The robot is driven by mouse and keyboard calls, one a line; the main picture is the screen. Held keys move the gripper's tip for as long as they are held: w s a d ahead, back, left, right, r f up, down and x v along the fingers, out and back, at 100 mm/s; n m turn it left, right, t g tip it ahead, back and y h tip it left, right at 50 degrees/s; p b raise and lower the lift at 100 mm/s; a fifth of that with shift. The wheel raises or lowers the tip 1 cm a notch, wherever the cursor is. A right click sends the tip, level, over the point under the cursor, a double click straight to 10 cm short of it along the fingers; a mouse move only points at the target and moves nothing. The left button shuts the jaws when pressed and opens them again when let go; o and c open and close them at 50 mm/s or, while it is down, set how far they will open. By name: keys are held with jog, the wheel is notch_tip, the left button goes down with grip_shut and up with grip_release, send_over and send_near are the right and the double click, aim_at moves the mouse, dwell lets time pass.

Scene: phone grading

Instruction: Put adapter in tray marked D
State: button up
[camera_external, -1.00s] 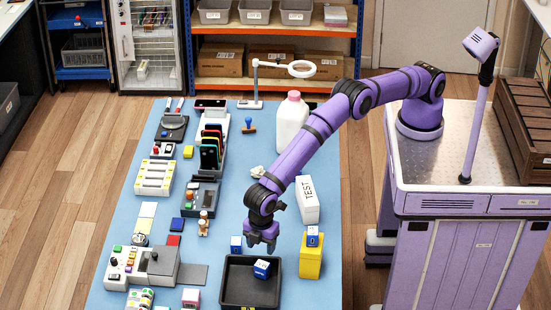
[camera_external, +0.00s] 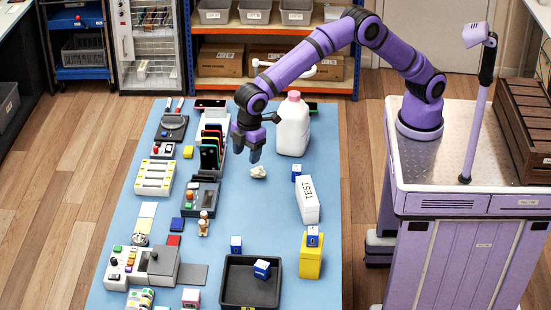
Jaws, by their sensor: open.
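I cannot make out which object is the adapter. My gripper (camera_external: 254,158) is open and empty, pointing down over the blue table, just above and left of a small crumpled white object (camera_external: 258,172). Whether they touch is unclear. A black tray (camera_external: 228,296) lies at the table's front with one blue-and-white cube (camera_external: 262,269) in it. No letter D is readable on it.
A white jug (camera_external: 293,130) with a pink cap stands right of my gripper. A rack of phones (camera_external: 209,150) stands left of it. Devices, including a grey control box (camera_external: 150,265), line the table's left side. The table's middle is mostly clear.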

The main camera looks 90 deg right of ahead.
jog(key=s+d+r+m+t, duration=0.1)
jog(key=s+d+r+m, duration=0.15)
jog(key=d+r, duration=0.7)
jog(key=s+d+r+m, duration=0.1)
jog(key=s+d+r, duration=0.3)
jog(key=d+r, duration=0.55)
jog(key=s+d+r+m+t, duration=0.1)
jog(key=s+d, duration=0.5)
jog(key=d, duration=0.2)
jog(key=s+d+r+m, duration=0.1)
jog(key=s+d+m, duration=0.1)
jog(key=s+d, duration=0.5)
jog(key=s+d+f+m+t, duration=0.1)
jog(key=s+d+f+m, duration=0.1)
jog(key=s+d, duration=0.4)
jog(key=s+d+f+m+t, duration=0.1)
jog(key=s+d, duration=0.5)
jog(key=s, duration=0.8)
notch_tip(320, 180, down, 3)
jog(key=shift+s+d+r+m+h, duration=0.2)
jog(key=shift+s+d+m+h, duration=0.1)
jog(key=shift+s+m+h, duration=0.15)
